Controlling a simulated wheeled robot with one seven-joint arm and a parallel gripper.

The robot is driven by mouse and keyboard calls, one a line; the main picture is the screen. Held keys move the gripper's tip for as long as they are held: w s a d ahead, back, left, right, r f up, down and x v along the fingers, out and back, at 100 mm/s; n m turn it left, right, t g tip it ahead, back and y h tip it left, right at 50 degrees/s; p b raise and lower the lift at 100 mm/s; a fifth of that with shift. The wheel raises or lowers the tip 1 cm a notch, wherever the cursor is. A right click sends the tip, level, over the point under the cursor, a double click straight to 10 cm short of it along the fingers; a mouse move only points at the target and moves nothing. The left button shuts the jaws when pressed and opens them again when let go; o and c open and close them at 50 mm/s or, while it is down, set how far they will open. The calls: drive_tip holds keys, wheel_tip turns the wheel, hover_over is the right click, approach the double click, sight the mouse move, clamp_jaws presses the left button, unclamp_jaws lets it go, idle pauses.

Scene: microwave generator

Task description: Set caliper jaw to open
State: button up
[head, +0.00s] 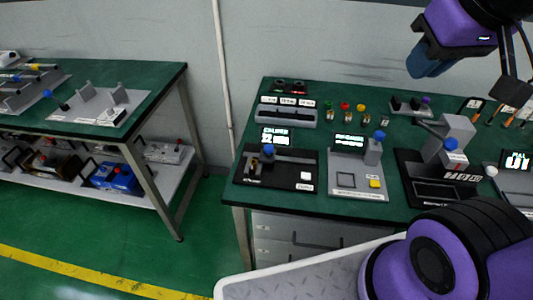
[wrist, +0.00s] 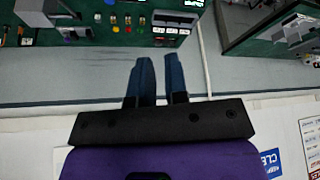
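The caliper station is a black base plate (head: 290,171) at the left front of the right-hand green bench in the head view. A lit display (head: 275,136) with caliper lettering stands at its back. A blue knob (head: 268,150) sits on the caliper's slide at the plate's left side, and a white button (head: 306,175) is at its right. The jaw gap is too small to make out. My gripper (head: 430,62) is high at the upper right, far from the caliper. In the wrist view its two blue fingers (wrist: 158,68) are apart with nothing between them.
A grey station (head: 357,172) with a blue knob stands right of the caliper. A black station (head: 435,178) is farther right. A grey slotted holder (head: 287,115) lies behind. Another green bench (head: 75,98) stands at left, with floor between. A wall rises behind.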

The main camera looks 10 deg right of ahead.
drive_tip(key=o, duration=0.4)
drive_tip(key=shift+w+a, duration=0.1)
drive_tip(key=shift+w, duration=0.15)
drive_tip(key=shift+c, duration=0.2)
drive_tip(key=o, duration=0.4)
drive_tip(key=w+a+f+n+g, duration=0.1)
drive_tip(key=w+a+f, duration=0.1)
drive_tip(key=w, duration=0.7)
drive_tip(key=shift+a+f+y, duration=0.15)
drive_tip(key=shift+a+y, duration=0.05)
drive_tip(key=shift+y, duration=0.1)
drive_tip(key=n+g, duration=0.4)
hover_over(269, 146)
wheel_tip(269, 146, down, 26)
wheel_tip(269, 146, down, 11)
drive_tip(key=shift+s+r, duration=0.1)
drive_tip(key=shift+r, duration=0.05)
